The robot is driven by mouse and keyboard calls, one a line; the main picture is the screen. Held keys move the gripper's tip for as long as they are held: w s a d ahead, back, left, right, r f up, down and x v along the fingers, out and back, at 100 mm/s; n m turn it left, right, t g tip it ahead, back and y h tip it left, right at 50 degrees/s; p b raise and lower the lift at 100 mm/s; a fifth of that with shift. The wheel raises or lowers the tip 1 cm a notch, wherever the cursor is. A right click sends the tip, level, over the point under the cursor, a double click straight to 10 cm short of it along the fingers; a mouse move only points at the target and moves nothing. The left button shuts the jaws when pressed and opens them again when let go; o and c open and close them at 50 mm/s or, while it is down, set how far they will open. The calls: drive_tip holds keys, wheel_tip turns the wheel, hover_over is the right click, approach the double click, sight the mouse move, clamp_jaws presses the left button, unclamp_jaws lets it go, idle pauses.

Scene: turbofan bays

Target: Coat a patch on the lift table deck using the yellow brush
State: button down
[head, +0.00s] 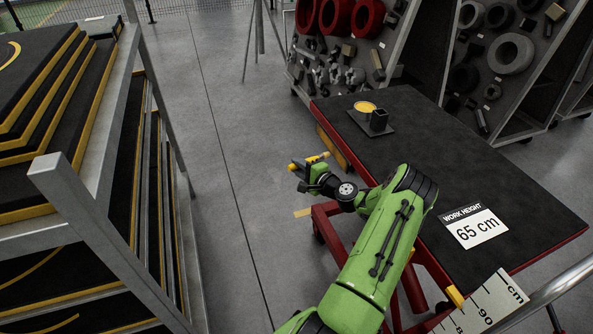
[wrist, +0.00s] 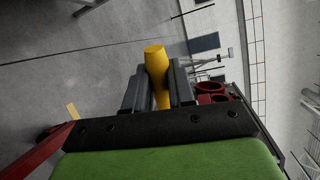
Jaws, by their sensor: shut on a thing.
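The lift table deck (head: 440,140) is a black top with a red edge, at the right of the head view. A sign on it reads "WORK HEIGHT 65 cm". My gripper (head: 306,168) is beyond the deck's left edge, over the grey floor. It is shut on the yellow brush (head: 318,157). In the wrist view, the yellow handle (wrist: 156,62) stands between the two dark fingers (wrist: 158,88). The bristles cannot be made out. No coated patch can be made out on the deck.
A rack of black, yellow-edged slabs (head: 45,80) fills the left. Tool boards (head: 345,50) stand behind. The deck's middle is clear.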

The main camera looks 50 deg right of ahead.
drive_tip(key=shift+w+d+r, duration=0.25)
drive_tip(key=shift+w+d, duration=0.05)
drive_tip(key=shift+d, duration=0.25)
drive_tip(key=shift+w+d+r, duration=0.25)
drive_tip(key=shift+d, duration=0.25)
drive_tip(key=w+d+b, duration=0.7)
drive_tip(key=w+b, duration=0.1)
drive_tip(key=w, duration=0.4)
drive_tip(key=shift+w+d+f, duration=0.15)
drive_tip(key=shift+d+f, duration=0.05)
drive_tip(key=shift+f, duration=0.2)
